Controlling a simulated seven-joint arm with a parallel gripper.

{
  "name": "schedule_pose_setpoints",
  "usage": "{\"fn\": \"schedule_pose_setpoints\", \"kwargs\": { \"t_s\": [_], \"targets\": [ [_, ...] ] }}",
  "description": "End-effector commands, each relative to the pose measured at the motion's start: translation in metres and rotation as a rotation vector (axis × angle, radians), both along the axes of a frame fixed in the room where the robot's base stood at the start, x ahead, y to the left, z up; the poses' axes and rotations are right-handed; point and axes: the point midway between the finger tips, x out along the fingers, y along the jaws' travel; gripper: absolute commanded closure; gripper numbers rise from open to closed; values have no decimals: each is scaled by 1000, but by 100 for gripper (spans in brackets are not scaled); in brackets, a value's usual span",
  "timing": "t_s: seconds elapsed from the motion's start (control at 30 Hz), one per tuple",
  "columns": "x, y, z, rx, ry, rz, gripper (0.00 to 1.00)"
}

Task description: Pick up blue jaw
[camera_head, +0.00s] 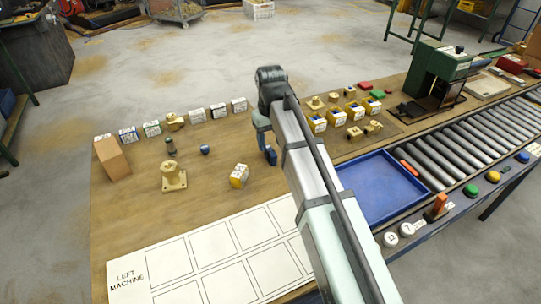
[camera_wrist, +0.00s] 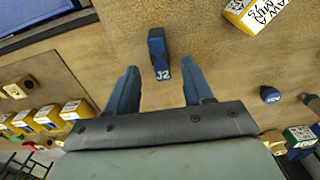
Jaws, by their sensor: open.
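The blue jaw (camera_wrist: 157,48) is a small upright-looking blue block with a white "J2" mark, standing on the brown tabletop. In the wrist view it lies just ahead of my gripper (camera_wrist: 160,78), roughly centred between the two blue fingertips. The fingers are spread wide, with nothing between them, and do not appear to touch the jaw. In the head view my gripper (camera_head: 264,128) hangs over the middle of the table, and a blue piece (camera_head: 271,156) shows just below it. My arm hides part of that area.
A yellow box with a white label (camera_head: 239,176) stands close to the jaw, and a small blue piece (camera_head: 205,149) lies farther left. Brass parts (camera_head: 174,178) and several yellow boxes stand around. A blue tray (camera_head: 383,218) is at the right. Bare tabletop lies between.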

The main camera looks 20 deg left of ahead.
Motion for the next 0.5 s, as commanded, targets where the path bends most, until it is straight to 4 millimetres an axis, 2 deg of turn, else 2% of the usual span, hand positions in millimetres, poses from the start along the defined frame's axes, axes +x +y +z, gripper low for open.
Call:
{"fn": "schedule_pose_setpoints", "kwargs": {
  "t_s": [0.17, 0.5],
  "targets": [
    [-1, -1, -9, -1, 1, 0, 49],
    [-3, -2, -48, -1, 1, 0, 49]
  ]
}}
